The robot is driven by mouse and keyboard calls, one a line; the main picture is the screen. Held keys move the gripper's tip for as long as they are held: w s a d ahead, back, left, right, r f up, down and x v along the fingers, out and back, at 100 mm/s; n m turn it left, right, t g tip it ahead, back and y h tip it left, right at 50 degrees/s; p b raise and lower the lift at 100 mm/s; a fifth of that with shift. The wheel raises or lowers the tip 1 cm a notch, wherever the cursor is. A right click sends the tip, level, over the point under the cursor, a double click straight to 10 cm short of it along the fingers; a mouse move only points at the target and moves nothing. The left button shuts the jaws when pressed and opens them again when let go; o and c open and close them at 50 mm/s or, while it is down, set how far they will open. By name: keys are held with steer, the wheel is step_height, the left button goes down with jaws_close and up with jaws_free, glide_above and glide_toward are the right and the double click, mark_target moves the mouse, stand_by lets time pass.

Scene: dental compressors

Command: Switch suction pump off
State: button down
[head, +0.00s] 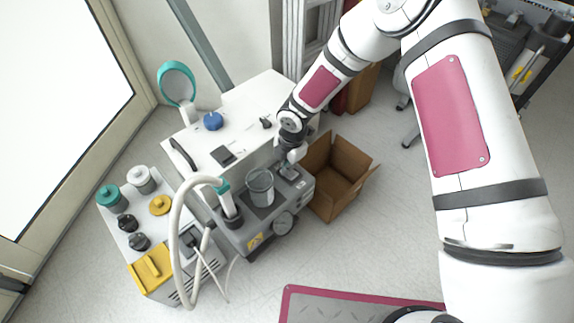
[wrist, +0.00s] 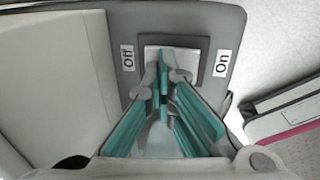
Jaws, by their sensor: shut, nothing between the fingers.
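The suction pump (head: 245,235) is a grey unit with a clear jar (head: 261,186), a hose and a round gauge, standing on the floor in the head view. Its switch plate (wrist: 197,56) shows in the wrist view with a light rocker, an "Off" label (wrist: 127,57) on the left and an "On" label (wrist: 221,63) on the right. My gripper (wrist: 163,72) is shut and empty, its teal-padded fingers together in front of the switch, nearer the "Off" side. It also shows above the pump's right part in the head view (head: 287,170). The fingers hide part of the rocker; contact and rocker position cannot be told.
A white cabinet (head: 240,120) with a blue knob stands behind the pump. An open cardboard box (head: 345,178) is close on the right. A small white unit (head: 150,238) with several coloured caps stands left. A white hose (head: 176,235) loops in front.

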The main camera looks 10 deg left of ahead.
steer(key=shift+s+d, duration=0.6)
steer(key=shift+d, duration=0.1)
steer(key=shift+r+p, duration=0.3)
steer(key=shift+r, duration=0.05)
step_height(320, 180, up, 13)
steer(key=s+d+p, duration=0.1)
steer(key=p, duration=0.4)
steer(key=shift+d+p, duration=0.15)
steer(key=shift+p, duration=0.2)
